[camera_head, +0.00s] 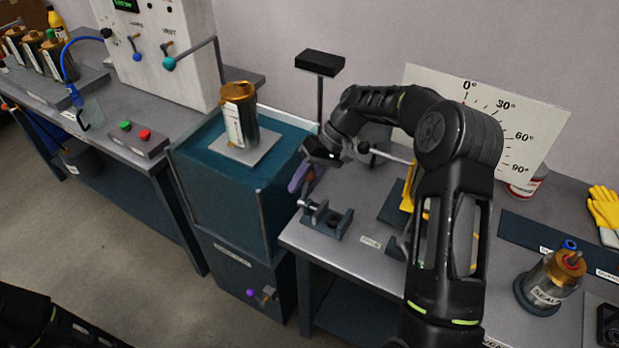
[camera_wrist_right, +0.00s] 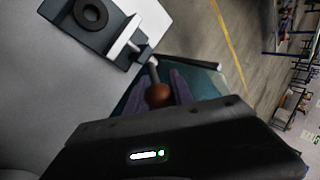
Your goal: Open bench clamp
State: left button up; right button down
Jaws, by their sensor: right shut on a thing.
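The bench clamp (camera_head: 326,219) is a dark grey block with upright jaws at the front left corner of the right-hand bench. In the right wrist view, the clamp (camera_wrist_right: 118,48) is at upper left, with a round dark ring on it. A short rod (camera_wrist_right: 154,72) runs from it to a brown ball knob (camera_wrist_right: 159,95). My right gripper (camera_head: 301,178) has purple fingers, just behind and above the clamp in the head view. It is shut on the knob, which sits between the fingers in the right wrist view (camera_wrist_right: 162,88). My left gripper is out of view.
A teal cabinet (camera_head: 215,185) with a can (camera_head: 240,115) on a plate stands left of the clamp. A dial board (camera_head: 535,115), a yellow-handled device (camera_head: 408,190) and a labelled canister (camera_head: 550,283) are farther right. My right forearm hides part of the bench.

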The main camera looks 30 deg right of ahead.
jog(key=shift+d, duration=0.1)
dwell(0.3)
jog(key=c, duration=1.1)
grip_release()
jog(key=v, duration=0.7)
jog(key=shift+d+r+b, duration=0.2)
jog(key=shift+r+b, duration=0.1)
jog(key=shift+b, duration=0.1)
jog(key=shift+r, duration=0.1)
